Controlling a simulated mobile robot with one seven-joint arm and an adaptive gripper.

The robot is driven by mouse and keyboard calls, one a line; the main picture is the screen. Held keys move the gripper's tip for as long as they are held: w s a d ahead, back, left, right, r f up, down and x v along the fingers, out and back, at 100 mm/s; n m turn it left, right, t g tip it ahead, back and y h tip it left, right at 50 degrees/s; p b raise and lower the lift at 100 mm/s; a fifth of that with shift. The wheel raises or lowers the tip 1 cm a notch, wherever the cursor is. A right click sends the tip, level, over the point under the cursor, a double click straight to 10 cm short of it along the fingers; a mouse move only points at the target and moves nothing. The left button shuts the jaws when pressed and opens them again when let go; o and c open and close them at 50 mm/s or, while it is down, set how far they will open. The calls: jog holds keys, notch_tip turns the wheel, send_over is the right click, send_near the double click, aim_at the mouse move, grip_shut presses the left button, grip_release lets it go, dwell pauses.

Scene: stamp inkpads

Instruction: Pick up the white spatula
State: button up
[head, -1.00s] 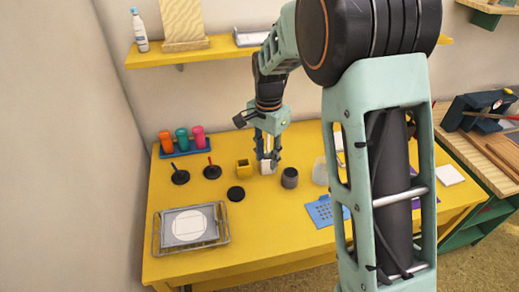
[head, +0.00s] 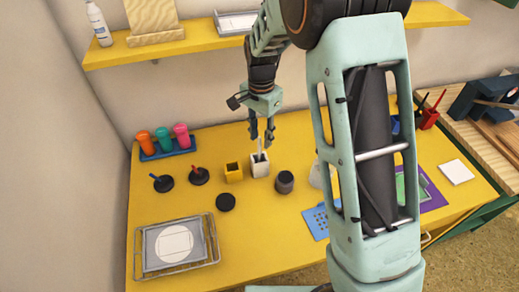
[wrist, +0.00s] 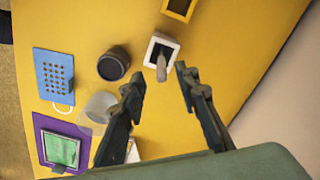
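The white spatula (head: 260,147) stands in a small white square cup (head: 260,167) on the yellow table, its upper part sticking out of the cup. In the wrist view the spatula (wrist: 161,68) leans out of the cup (wrist: 153,44) toward the camera, ahead of the gap between my fingers. My gripper (head: 261,138) points down above the cup, its fingertips near the spatula's top. The wrist view shows my gripper (wrist: 160,78) open, with nothing between its fingers. The spatula's lower end is hidden inside the cup.
A yellow square cup (head: 234,173) stands left of the white cup and a dark round cup (head: 284,183) right of it. Stamps (head: 163,183), a black disc (head: 225,202) and a wire tray (head: 213,238) are farther left. A shelf (head: 200,43) hangs behind.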

aim_at(259, 155)
jog(key=f, duration=0.7)
jog(key=shift+s+a+f+p, duration=0.1)
jog(key=shift+a+f+p, duration=0.1)
jog(key=shift+p, duration=0.15)
jog(key=shift+c, duration=0.6)
jog(key=shift+r, duration=0.1)
grip_shut()
